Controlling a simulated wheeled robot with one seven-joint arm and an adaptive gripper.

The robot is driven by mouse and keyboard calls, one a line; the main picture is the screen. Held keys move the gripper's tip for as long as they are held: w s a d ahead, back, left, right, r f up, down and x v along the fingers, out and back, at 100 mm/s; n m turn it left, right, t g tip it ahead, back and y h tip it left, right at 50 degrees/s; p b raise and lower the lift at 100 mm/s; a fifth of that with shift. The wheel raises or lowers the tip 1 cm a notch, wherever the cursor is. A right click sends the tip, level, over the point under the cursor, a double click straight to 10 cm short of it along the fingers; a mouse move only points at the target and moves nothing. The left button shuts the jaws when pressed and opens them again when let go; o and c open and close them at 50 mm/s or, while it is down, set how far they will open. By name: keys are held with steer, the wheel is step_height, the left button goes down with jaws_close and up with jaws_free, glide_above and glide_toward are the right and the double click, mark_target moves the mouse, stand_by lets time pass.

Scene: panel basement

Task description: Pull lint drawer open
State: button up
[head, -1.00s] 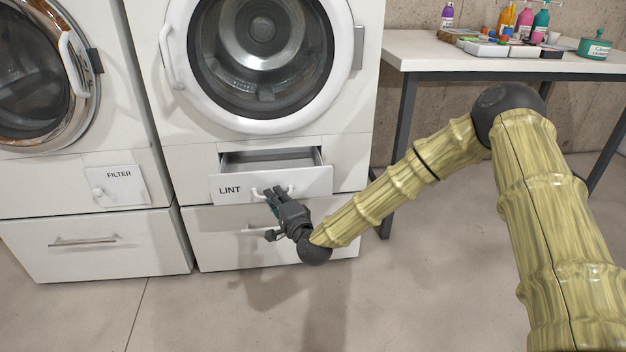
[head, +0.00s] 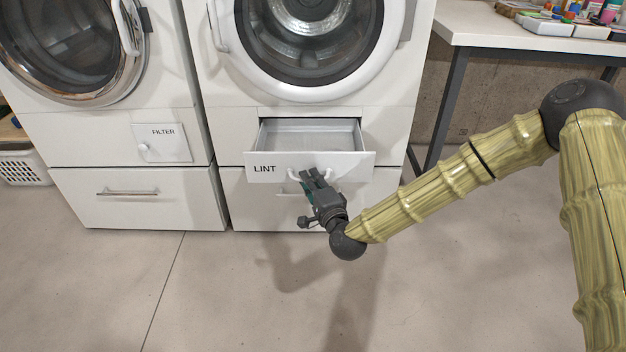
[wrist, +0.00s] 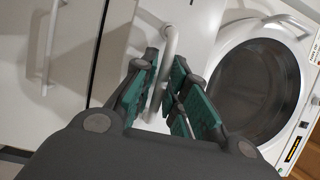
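The lint drawer (head: 335,166), a white front marked LINT, stands partly open below the right-hand machine's round door. Its empty-looking grey inside (head: 312,134) shows from above. Its white bar handle (wrist: 169,42) runs between the two teal-padded fingers of my gripper (wrist: 164,82) in the wrist view. In the head view my gripper (head: 309,178) is at the drawer's front, over the handle, and hides part of it. The fingers are closed around the handle, with the bar between the pads.
A drawer with a bar handle (head: 127,192) and a FILTER panel (head: 162,143) are on the left machine. A table (head: 510,30) with craft supplies stands at the right. A white basket (head: 22,165) sits at the far left. The floor (head: 230,300) in front is clear.

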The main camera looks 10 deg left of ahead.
steer(key=shift+o, duration=1)
steer(key=shift+d, duration=0.1)
steer(key=v, duration=1.2)
steer(key=s+d+f+n+g+h, duration=0.2)
steer(key=s+d+f+n+g, duration=0.2)
steer(key=s+f, duration=0.6)
steer(key=s+d+f+n+g+h, duration=0.1)
steer(key=s+d+f+n+g, duration=0.35)
steer(key=f, duration=0.95)
steer(key=s+d+f+n+g+h, duration=0.2)
steer(key=s+d+f+g+h, duration=0.15)
steer(key=s+d, duration=0.65)
steer(key=s+d+f+n+g+h, duration=0.1)
steer(key=s+d+f+g+h, duration=0.25)
steer(key=s+d, duration=0.65)
step_height(320, 180, up, 36)
steer(key=s+a+y+p, duration=0.1)
steer(key=a+p, duration=0.1)
steer(key=p, duration=3.4)
steer(key=shift+s+a+f, duration=0.15)
steer(key=shift+s+a, duration=0.1)
steer(key=shift+a, duration=0.05)
